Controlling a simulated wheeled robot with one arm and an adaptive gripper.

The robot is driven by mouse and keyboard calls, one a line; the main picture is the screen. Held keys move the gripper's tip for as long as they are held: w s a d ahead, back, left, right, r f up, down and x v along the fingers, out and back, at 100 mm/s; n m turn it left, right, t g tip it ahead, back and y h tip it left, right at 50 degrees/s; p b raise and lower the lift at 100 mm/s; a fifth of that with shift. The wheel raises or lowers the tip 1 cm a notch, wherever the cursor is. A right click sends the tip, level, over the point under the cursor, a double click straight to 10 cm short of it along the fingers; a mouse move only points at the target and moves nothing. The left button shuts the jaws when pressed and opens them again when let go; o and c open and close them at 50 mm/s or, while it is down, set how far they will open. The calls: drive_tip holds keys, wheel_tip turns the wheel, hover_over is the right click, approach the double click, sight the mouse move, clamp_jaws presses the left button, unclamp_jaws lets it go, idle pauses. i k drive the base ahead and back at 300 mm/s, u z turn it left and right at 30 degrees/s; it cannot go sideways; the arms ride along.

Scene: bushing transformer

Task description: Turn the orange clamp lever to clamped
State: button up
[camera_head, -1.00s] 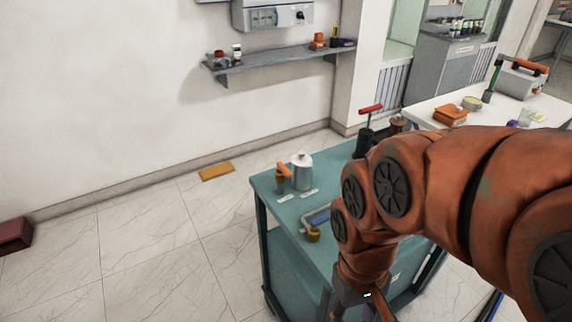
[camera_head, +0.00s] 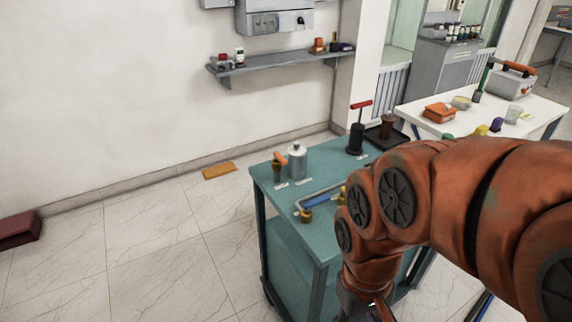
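My gripper (camera_head: 374,309) is at the bottom edge of the picture, partly cut off, low at the cart's near right side and well apart from the lever. Whether its fingers are open or shut does not show. My orange arm hides the right part of the cart.
A grey-white canister (camera_head: 297,160) stands close beside the lever. A blue bar with brass ends (camera_head: 322,200) lies nearer. A black pump with a red T-handle (camera_head: 356,136) stands at the back. A white table (camera_head: 540,106) is behind my arm.

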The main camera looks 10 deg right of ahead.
sight(278, 156)
drive_tip(key=z, duration=0.2)
drive_tip(key=k, duration=0.15)
drive_tip(key=u, duration=1)
drive_tip(key=i, duration=0.6)
drive_tip(key=z, duration=0.65)
